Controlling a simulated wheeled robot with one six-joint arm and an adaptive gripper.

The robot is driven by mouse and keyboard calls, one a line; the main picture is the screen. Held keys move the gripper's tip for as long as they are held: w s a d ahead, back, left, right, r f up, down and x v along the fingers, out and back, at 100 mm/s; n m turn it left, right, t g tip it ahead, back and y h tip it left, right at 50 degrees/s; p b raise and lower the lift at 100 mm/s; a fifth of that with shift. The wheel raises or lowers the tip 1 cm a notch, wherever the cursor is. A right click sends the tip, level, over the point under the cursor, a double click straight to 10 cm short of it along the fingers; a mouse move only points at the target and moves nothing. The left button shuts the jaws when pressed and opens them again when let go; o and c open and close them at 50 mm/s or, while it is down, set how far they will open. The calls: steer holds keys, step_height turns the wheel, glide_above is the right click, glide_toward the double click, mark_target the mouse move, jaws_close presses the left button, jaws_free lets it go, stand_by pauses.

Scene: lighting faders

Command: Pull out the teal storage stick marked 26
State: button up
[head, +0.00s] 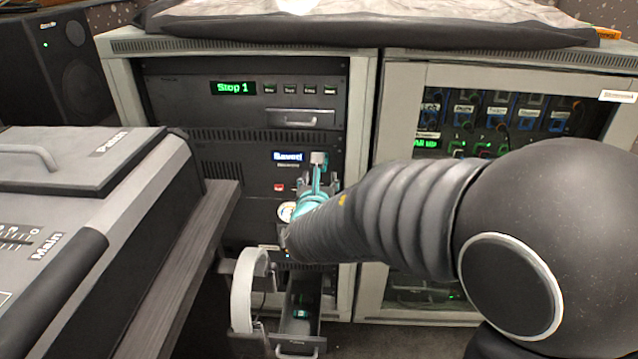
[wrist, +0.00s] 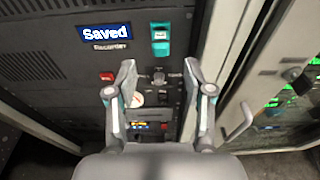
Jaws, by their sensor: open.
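A teal stick (wrist: 160,38) with a pale end sticks out of the dark recorder panel, right of the blue "Saved" display; its marking is too small to read. In the head view it appears as a pale block (head: 318,158) just beyond my fingers. My gripper (wrist: 160,68) is open and empty, its two fingers spread wide below the stick in the wrist view. It also shows in the head view (head: 318,186) in front of the rack, partly hidden by my arm. The fingers look apart from the stick.
The "Saved" display (wrist: 106,32), a red button (wrist: 107,76) and a small knob (wrist: 158,77) are on the panel. An open drawer (head: 318,332) below holds a small teal item (head: 300,313). A white headband-like loop (head: 243,290) hangs beside it. A console (head: 90,240) stands left.

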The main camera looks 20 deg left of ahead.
steer(key=shift+b+x, duration=0.75)
steer(key=shift+x, duration=2.5)
jaws_close()
steer(key=shift+s, duration=0.1)
steer(key=shift+f+b+v, duration=0.2)
steer(key=shift+b+v, duration=0.2)
steer(key=shift+v, duration=0.7)
steer(key=shift+f+b+v, duration=0.15)
steer(key=shift+b+v, duration=0.25)
steer(key=shift+v, duration=0.65)
steer(key=shift+d, duration=0.1)
